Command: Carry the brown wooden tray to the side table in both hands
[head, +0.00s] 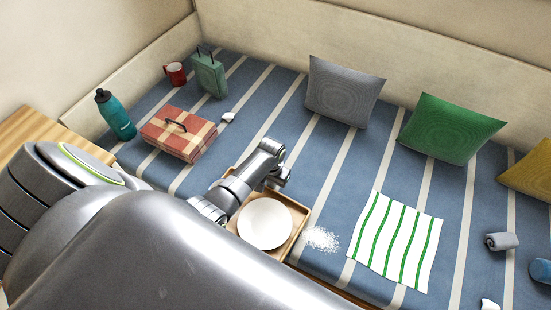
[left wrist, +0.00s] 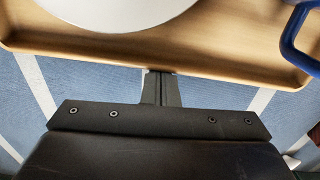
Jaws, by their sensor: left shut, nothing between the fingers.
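The brown wooden tray (head: 292,243) lies on the blue-and-white striped cushion, with a round white plate (head: 265,224) on it. My left gripper (head: 280,178) is by the tray's far side in the head view. In the left wrist view its fingers (left wrist: 160,78) are shut and empty, their tips close to the tray's outer wall (left wrist: 110,58); I cannot tell whether they touch. A blue curved handle (left wrist: 292,35) shows at the tray's right end there. My left arm hides part of the tray in the head view. The slatted wooden side table (head: 32,128) is at the left. My right gripper is not in view.
A checked box (head: 180,134), teal bottle (head: 116,114), red mug (head: 175,74) and green bag (head: 210,74) stand left of the tray. White grains (head: 321,239) and a green-striped cloth (head: 396,242) lie right of it. Pillows (head: 343,91) line the back.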

